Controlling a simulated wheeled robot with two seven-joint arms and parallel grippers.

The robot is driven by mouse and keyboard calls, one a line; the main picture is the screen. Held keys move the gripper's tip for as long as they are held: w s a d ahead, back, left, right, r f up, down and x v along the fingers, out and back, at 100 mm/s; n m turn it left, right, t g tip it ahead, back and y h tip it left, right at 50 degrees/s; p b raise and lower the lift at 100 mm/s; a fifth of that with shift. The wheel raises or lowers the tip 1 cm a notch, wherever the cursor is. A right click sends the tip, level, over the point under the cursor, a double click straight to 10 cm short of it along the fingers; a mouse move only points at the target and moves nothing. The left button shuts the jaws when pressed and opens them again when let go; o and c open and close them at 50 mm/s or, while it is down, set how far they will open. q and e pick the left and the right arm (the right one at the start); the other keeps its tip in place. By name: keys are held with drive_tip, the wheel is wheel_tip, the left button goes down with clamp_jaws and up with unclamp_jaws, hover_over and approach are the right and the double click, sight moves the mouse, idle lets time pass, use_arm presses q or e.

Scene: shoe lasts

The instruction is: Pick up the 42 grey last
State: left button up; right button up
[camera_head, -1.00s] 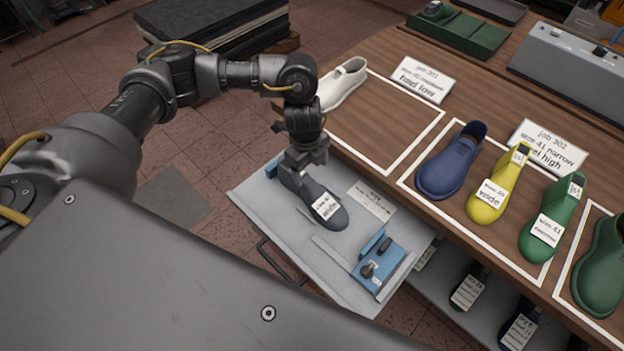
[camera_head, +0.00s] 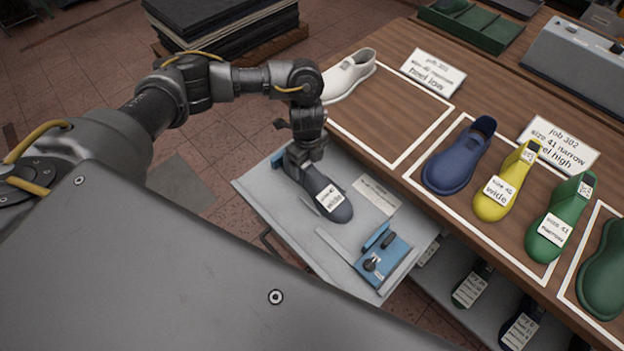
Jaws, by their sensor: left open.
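A dark grey last (camera_head: 332,202) lies on the light grey pull-out tray (camera_head: 278,226) below the bench. It bears a white label that reads "wide"; the size on it is too small to read. My left gripper (camera_head: 303,163) points down at the heel end of this last, with its fingers beside or around the heel. It is open. The fingertips partly hide the heel, so I cannot tell whether they touch it. My right gripper is not in view.
A blue fixture (camera_head: 384,254) and a paper label (camera_head: 377,196) share the tray. The wooden bench (camera_head: 430,185) holds a white shoe (camera_head: 351,75), a blue shoe (camera_head: 459,158), a yellow last (camera_head: 500,190) and a green last (camera_head: 556,225). More labelled lasts stand on the shelf below.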

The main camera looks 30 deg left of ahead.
use_arm(q)
wheel_tip(320, 180, down, 4)
drive_tip(key=shift+f+b, duration=0.2)
drive_tip(key=shift+b, duration=0.1)
drive_tip(key=shift+c, duration=0.2)
drive_tip(key=c, duration=1.5)
drive_tip(key=shift+r, duration=0.2)
drive_tip(key=shift+w+r+p, duration=0.1)
drive_tip(key=shift+r+p, duration=0.2)
drive_tip(key=shift+r, duration=0.35)
drive_tip(key=shift+s+r+p, duration=0.2)
drive_tip(key=shift+r+p, duration=0.2)
drive_tip(key=shift+r, duration=0.75)
drive_tip(key=s+r, duration=0.3)
drive_tip(key=s, duration=0.1)
drive_tip(key=s+r+p, duration=0.1)
drive_tip(key=s+r, duration=0.2)
drive_tip(key=s, duration=0.2)
drive_tip(key=s+d+r, duration=0.1)
drive_tip(key=s+r, duration=0.2)
drive_tip(key=s, duration=0.1)
drive_tip(key=shift+s+d, duration=0.1)
drive_tip(key=shift+s, duration=0.3)
